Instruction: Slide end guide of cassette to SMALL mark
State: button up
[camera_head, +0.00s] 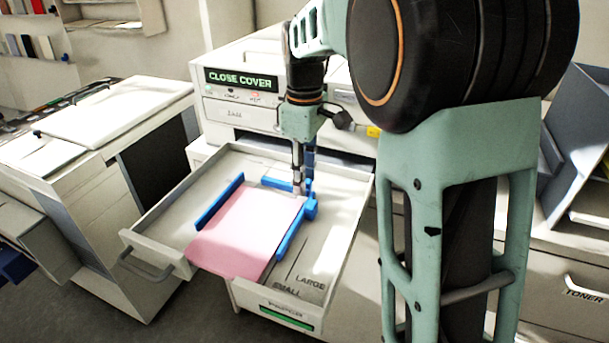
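The cassette (341,235) is a pale open drawer pulled out of the printer. Pink paper (240,235) lies in it between a blue guide on the left (219,200) and a blue guide on the right (290,240). Another blue piece (275,182) stands at the paper's back edge. Which blue piece is the end guide is not clear. The SMALL mark (287,293) and LARGE mark (310,283) are on the cassette floor at the front right. My gripper (299,190) points down at the paper's back right corner, beside the blue pieces. Its finger gap and any contact are unclear.
The printer (225,112) behind shows "CLOSE COVER" on its display (241,80). The cassette's raised walls surround the paper. A white cabinet (85,180) stands at left, and a TONER drawer (575,290) is at right. The cassette floor near the marks is clear.

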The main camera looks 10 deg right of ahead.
grip_shut()
jog(key=shift+s+a, duration=0.3)
jog(key=shift+s, duration=0.2)
jog(key=shift+s+a, duration=0.25)
jog(key=shift+s, duration=0.2)
grip_release()
jog(key=shift+w, duration=0.1)
notch_tip(320, 180, up, 12)
